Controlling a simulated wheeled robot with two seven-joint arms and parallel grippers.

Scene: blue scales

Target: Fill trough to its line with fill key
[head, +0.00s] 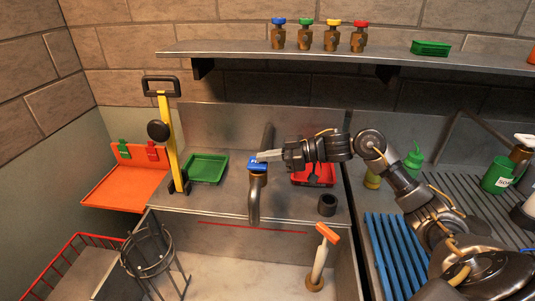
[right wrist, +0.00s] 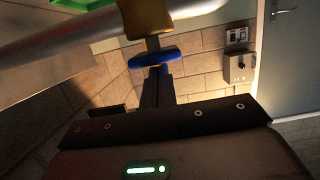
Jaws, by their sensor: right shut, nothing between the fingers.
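A blue fill key (head: 257,168) sits on a grey upright pipe with a downturned spout (head: 254,205) over the trough (head: 245,241). A red line (head: 252,227) runs along the trough's inner back wall; whether water stands in the pale basin is unclear. My right gripper (head: 268,156) reaches in from the right, shut and empty, its tips right at the key. In the right wrist view the shut fingers (right wrist: 157,88) lie close against the blue key (right wrist: 157,56); whether they touch it is unclear. My left gripper is out of view.
A green tray (head: 206,168), a red tray (head: 322,175) and a dark cylinder (head: 327,205) stand on the ledge behind the trough. A yellow-shafted tool (head: 167,135) stands at left. An orange-topped post (head: 320,258) rises in the basin. A shelf (head: 350,55) crosses above.

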